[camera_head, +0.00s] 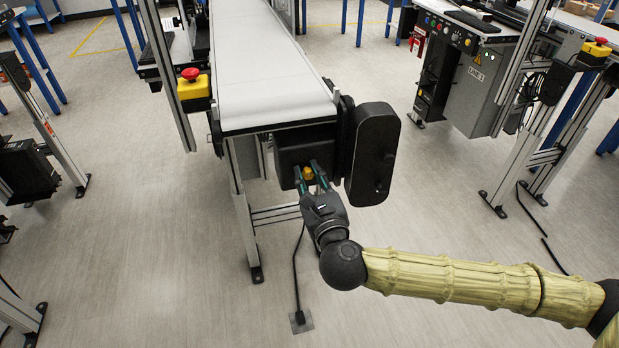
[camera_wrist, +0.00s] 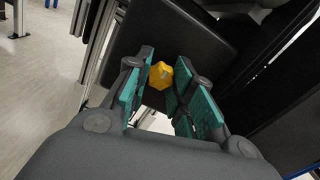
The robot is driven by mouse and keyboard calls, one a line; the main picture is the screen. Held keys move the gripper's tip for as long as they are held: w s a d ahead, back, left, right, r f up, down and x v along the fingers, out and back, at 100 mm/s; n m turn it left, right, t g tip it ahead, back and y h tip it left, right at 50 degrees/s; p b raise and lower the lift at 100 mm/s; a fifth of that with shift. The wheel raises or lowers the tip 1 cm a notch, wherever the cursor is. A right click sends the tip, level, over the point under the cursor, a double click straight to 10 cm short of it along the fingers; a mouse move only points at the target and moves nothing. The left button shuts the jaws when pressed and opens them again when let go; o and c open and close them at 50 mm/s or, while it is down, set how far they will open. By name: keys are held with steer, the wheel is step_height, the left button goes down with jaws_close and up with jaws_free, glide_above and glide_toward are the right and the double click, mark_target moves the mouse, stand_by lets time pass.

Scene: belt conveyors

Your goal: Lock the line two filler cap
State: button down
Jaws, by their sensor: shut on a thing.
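The filler cap (camera_head: 308,173) is a small yellow knob on the front face of a black drive housing (camera_head: 289,149) under the near end of the middle conveyor. It also shows in the wrist view (camera_wrist: 160,75), between my fingertips. My gripper (camera_head: 310,181) reaches up to the housing from the front, and its teal-padded fingers are shut on the cap from both sides. In the wrist view my gripper (camera_wrist: 161,88) partly hides the cap's sides. I cannot tell the cap's turn angle or any lock mark.
A rounded black cover (camera_head: 374,153) stands close to the right of my gripper. The white conveyor belt (camera_head: 265,60) runs above. A red emergency button on a yellow box (camera_head: 193,88) is at left. A grey control cabinet (camera_head: 480,90) stands at right. A cable and floor plate (camera_head: 301,321) lie below.

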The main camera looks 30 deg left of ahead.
steer(key=shift+w, duration=0.1)
steer(key=c, duration=1.2)
jaws_free()
steer(key=shift+d, duration=0.15)
steer(key=v, duration=1.1)
steer(key=shift+s+d, duration=0.25)
steer(key=shift+s, duration=0.1)
